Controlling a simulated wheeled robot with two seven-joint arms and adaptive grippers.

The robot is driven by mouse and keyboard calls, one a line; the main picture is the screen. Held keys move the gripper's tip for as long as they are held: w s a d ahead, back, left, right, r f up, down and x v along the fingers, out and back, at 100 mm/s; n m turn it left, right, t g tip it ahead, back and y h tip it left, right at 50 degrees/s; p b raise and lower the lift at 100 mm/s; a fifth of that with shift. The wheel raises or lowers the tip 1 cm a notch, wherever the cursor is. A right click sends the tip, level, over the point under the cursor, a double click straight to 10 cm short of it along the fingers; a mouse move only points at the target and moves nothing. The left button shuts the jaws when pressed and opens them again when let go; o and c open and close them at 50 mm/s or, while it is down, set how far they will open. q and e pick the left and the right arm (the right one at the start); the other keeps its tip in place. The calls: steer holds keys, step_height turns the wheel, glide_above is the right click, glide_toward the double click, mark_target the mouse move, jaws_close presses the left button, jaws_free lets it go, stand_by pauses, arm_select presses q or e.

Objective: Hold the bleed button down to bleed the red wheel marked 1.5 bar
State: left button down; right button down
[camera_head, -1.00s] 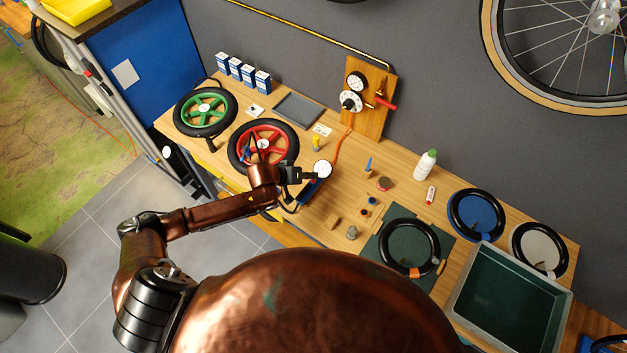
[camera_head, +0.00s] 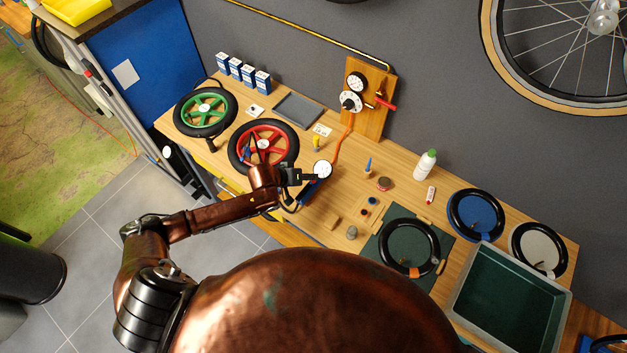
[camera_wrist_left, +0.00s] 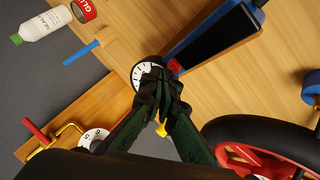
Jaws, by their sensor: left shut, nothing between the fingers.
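The red wheel (camera_head: 289,134) with a black tyre lies on the bench, partly hidden by my left arm; its edge also shows in the wrist view (camera_wrist_left: 262,124). I cannot read a pressure mark on it. A white-faced round gauge (camera_head: 322,168) is right of the wheel; it also shows in the wrist view (camera_wrist_left: 140,76). A long black-and-blue tool body (camera_wrist_left: 212,44) adjoins it, with a small red button-like part (camera_wrist_left: 175,66) at its end. My left gripper (camera_head: 311,176) is shut; its fingertips (camera_wrist_left: 168,88) overlap the gauge's edge beside the red part. Contact is unclear.
A green wheel (camera_head: 183,108) lies to the left. A wooden panel (camera_head: 379,75) with dials and a red lever stands behind the bench. A white bottle (camera_head: 425,165), black rings on coloured discs and a grey tub (camera_head: 466,318) are to the right.

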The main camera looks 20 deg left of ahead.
mark_target(312, 181)
arm_select(q)
steer(key=shift+f, duration=0.55)
stand_by(1.3)
stand_by(2.2)
steer(key=shift+r+p, duration=0.95)
steer(key=shift+p, duration=0.1)
steer(key=shift+r, duration=0.1)
step_height(312, 181, up, 3)
steer(key=p, duration=0.3)
steer(key=shift+r+p, duration=0.65)
steer(key=shift+r, duration=0.3)
